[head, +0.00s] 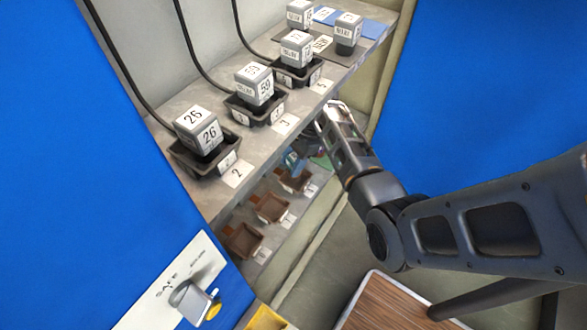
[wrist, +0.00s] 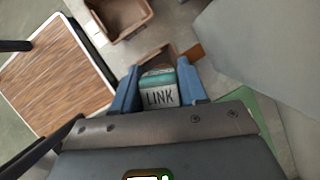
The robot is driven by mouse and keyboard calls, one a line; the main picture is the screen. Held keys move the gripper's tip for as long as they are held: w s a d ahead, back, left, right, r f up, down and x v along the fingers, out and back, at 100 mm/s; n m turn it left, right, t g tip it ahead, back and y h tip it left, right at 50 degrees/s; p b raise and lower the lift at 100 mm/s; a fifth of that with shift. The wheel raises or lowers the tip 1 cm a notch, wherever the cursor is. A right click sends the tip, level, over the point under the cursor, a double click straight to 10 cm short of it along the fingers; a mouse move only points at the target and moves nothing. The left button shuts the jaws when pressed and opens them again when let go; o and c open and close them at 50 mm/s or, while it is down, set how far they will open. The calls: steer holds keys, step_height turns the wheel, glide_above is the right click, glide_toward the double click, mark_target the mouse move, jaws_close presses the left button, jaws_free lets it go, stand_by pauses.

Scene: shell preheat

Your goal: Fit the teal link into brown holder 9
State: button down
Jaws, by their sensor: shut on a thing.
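The teal link (wrist: 160,88), a block with a teal band and a pale face marked LINK, is between the two blue fingers of my gripper (wrist: 158,87) in the wrist view. The gripper is shut on it. Just beyond the link is a brown holder (wrist: 190,52), mostly hidden by link and fingers; I cannot tell whether they touch. In the head view, several brown holders stand in a row on the lower shelf: near (head: 241,241), middle (head: 271,208) and far (head: 293,182). My gripper (head: 293,160) is close to the far one. Their numbers are too small to read.
An upper shelf (head: 262,142) overhangs the holders and carries numbered grey blocks in black trays, including block 26 (head: 198,130). A green patch (head: 322,161) lies beyond the far holder. A wood-topped surface (wrist: 55,70) is left in the wrist view. Blue panels flank the shelves.

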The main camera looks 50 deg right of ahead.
steer(key=shift+s+f, duration=0.2)
steer(key=shift+f, duration=1.4)
steer(key=shift+f, duration=0.35)
steer(key=c, duration=0.6)
jaws_free()
steer(key=shift+r, duration=0.55)
steer(key=v, duration=0.4)
steer(key=shift+d+r, duration=0.25)
steer(key=shift+r, duration=0.1)
steer(key=s+d+b, duration=0.2)
steer(key=s+d, duration=0.2)
steer(key=d, duration=0.7)
steer(key=shift+s, duration=0.2)
steer(key=shift+f, duration=0.1)
